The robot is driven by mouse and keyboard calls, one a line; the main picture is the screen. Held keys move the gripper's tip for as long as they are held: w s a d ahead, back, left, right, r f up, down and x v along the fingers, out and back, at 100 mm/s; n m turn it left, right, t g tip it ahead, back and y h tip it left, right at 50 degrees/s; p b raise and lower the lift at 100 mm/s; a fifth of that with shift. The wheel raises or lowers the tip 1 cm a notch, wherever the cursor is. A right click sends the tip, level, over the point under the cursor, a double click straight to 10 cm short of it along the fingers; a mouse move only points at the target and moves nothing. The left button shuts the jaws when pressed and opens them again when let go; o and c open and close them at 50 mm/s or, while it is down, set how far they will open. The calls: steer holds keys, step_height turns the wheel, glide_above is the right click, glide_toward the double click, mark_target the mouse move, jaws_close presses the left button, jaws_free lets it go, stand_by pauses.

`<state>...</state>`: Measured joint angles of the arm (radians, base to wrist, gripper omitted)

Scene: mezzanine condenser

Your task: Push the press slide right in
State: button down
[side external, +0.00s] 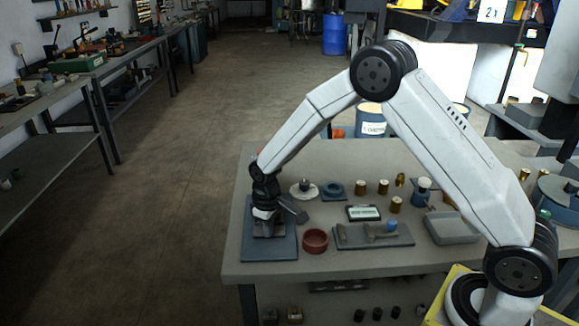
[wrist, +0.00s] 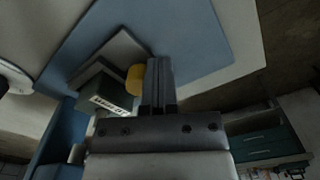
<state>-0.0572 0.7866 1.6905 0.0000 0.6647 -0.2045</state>
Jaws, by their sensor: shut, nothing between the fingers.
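My gripper (side external: 267,228) points down over the blue base plate at the left end of the bench. Its fingers (wrist: 160,65) are shut and empty in the wrist view. The blue base plate (side external: 283,246) also fills the upper part of the wrist view (wrist: 200,40). On it stands a grey press body (wrist: 112,57) with a white label. A yellow round part (wrist: 135,79), perhaps the end of the press slide, shows at the body, just left of the fingers. I cannot tell whether the fingers touch it. My gripper hides much of the press in the side view.
A red bowl (side external: 315,241) stands close right of the base plate. Beyond it are a grey fixture plate (side external: 350,243) with a blue knob, a label block (side external: 363,212), a grey tray (side external: 452,229) and several brass cylinders. The bench's left edge is near the plate.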

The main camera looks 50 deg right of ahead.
steer(key=shift+w+d, duration=0.15)
steer(key=shift+w, duration=0.05)
steer(key=shift+w+d, duration=0.5)
steer(key=shift+d, duration=0.05)
steer(key=shift+w+d, duration=0.25)
steer(key=shift+s+a, duration=0.45)
stand_by(0.3)
steer(key=shift+r, duration=3.5)
